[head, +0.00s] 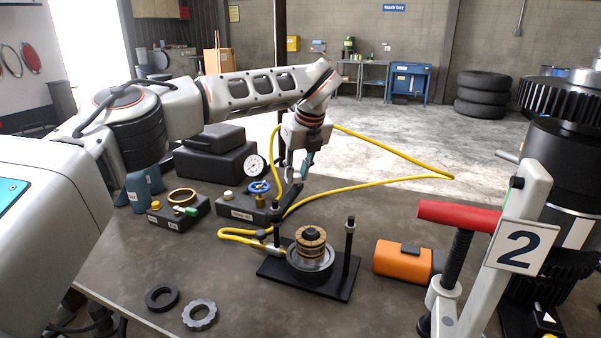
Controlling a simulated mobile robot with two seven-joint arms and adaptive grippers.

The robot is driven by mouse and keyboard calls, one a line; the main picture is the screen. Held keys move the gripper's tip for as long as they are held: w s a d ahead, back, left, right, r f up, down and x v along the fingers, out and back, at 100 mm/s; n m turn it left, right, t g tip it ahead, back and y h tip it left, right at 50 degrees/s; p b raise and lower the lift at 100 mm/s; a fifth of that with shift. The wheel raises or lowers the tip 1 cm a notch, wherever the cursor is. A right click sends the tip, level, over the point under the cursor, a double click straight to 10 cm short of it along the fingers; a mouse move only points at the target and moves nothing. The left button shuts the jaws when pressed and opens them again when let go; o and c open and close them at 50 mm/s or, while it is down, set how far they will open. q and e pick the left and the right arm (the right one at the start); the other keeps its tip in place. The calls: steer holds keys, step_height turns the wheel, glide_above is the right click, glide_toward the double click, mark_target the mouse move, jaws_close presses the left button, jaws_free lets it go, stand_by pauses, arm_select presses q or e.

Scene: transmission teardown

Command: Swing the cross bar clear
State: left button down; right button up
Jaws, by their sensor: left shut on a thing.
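My left gripper (297,180) reaches down over the bench from the left arm and is shut on a dark bar, seemingly the cross bar (289,199). The bar is at the top of the left post (277,222) of a black base plate (330,284); its far end is partly hidden by the gripper. The right post (349,238) stands upright with its top free. Between the posts sits a round stack with brass-coloured rings (311,241) in a metal cup (311,263), with nothing across its top. My right gripper is not in view.
A yellow hose (390,146) loops behind and left of the fixture. A gauge (254,167) and a blue valve wheel (259,187) stand close to the gripper. Loose rings (199,314) lie front left.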

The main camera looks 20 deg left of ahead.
arm_select(q)
steer(key=shift+r, duration=0.1)
steer(key=c, duration=1.8)
jaws_free()
steer(key=shift+c, duration=0.2)
steer(key=v, duration=1.2)
